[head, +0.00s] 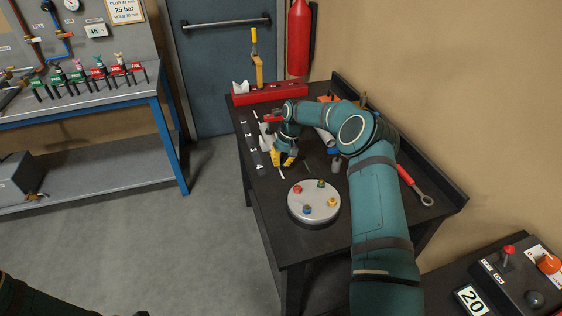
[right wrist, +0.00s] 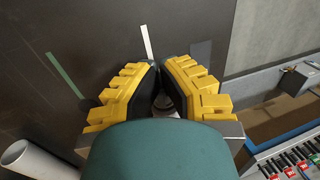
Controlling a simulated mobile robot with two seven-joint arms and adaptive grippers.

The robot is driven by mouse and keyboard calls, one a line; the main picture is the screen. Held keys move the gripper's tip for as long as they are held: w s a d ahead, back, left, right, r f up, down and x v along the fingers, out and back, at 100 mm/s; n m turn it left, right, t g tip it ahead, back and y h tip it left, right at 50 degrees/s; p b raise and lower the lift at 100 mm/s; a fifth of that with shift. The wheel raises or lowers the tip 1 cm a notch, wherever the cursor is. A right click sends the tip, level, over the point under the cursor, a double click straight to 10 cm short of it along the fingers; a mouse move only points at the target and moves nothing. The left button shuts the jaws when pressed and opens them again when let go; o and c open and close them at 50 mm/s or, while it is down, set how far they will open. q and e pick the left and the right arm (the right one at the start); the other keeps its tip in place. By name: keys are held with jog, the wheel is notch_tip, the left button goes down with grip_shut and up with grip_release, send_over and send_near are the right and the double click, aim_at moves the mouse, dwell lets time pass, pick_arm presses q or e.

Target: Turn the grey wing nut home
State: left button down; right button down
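I cannot make out a grey wing nut for certain in either view. My right gripper (head: 283,160) points down low over the dark workbench (head: 328,228), behind the round plate, with its yellow fingers just right of the numbered strip. In the right wrist view its fingertips (right wrist: 160,66) are close together with a narrow dark gap. A small pale patch (right wrist: 165,104) shows between the fingers; I cannot tell what it is. My own wrist housing hides the area below. My left gripper is out of view; only a dark part of my left arm shows at bottom left.
A round pale plate (head: 303,210) with several coloured knobs stands at the bench's front. A red block (head: 270,94) with a yellow clamp (head: 256,68) is at the back. A red-handled wrench (head: 407,177) lies right of my arm. A numbered strip (head: 251,147) runs along the left edge.

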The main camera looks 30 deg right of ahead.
jog(key=c, duration=1.1)
grip_release()
jog(key=shift+w+d+r, duration=0.1)
jog(key=shift+w+r, duration=0.15)
jog(key=shift+r, duration=0.05)
jog(key=shift+c, duration=0.2)
jog(key=shift+f, duration=0.15)
jog(key=shift+s, duration=0.1)
jog(key=v, duration=1.2)
